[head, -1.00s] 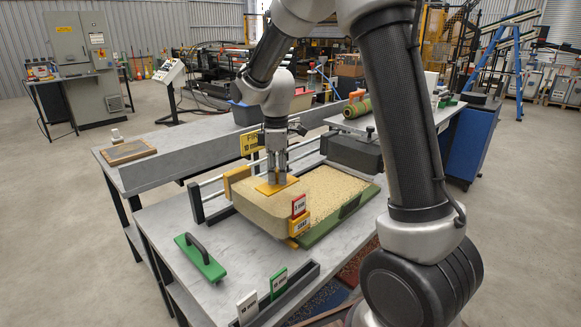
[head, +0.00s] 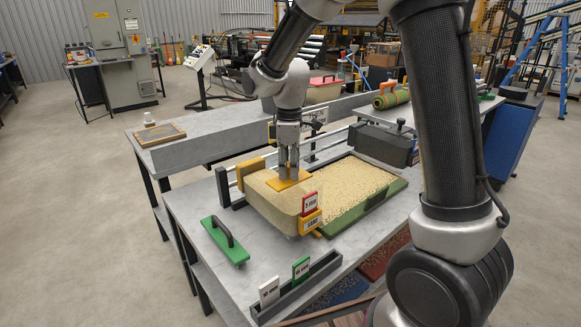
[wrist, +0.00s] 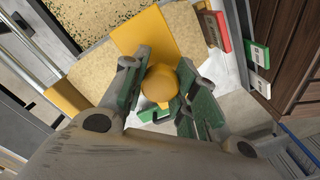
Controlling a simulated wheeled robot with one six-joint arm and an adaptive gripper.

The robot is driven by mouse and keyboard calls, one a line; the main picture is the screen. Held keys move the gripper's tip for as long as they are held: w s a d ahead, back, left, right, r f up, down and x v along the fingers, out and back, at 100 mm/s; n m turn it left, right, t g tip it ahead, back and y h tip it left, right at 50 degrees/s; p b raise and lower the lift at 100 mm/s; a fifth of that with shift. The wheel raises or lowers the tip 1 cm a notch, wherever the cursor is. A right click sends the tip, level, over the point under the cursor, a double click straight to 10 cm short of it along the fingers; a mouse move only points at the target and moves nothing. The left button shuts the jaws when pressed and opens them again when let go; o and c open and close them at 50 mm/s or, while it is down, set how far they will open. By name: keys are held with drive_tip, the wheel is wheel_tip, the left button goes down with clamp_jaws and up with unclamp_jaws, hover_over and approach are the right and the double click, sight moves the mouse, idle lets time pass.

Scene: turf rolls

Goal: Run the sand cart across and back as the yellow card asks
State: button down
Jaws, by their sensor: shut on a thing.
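The sand cart (head: 272,205) is a beige rounded box with a yellow top plate, at the left end of a green-edged tray (head: 398,187) of pale grains. A red-and-white 3 mm card (head: 310,203) and a yellow SAND label (head: 311,222) are on its near right corner. My gripper (head: 289,172) points down onto the cart's top, shut on a yellow knob (wrist: 160,84), which shows between the fingers in the wrist view. The yellow card behind the gripper is mostly hidden, its text unreadable now.
Rails (head: 330,146) run behind the tray. A green hand float (head: 225,241) lies to the cart's left. A dark holder with white and green cards (head: 301,268) stands at the front edge. A dark grey box (head: 384,146) and a turf roll (head: 392,99) are farther right.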

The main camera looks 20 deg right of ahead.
drive_tip(key=c, duration=1.1)
unclamp_jaws()
drive_tip(key=shift+a, duration=0.4)
drive_tip(key=shift+d, duration=0.1)
drive_tip(key=shift+r, duration=0.2)
wheel_tip(320, 180, up, 12)
drive_tip(key=shift+f, duration=0.15)
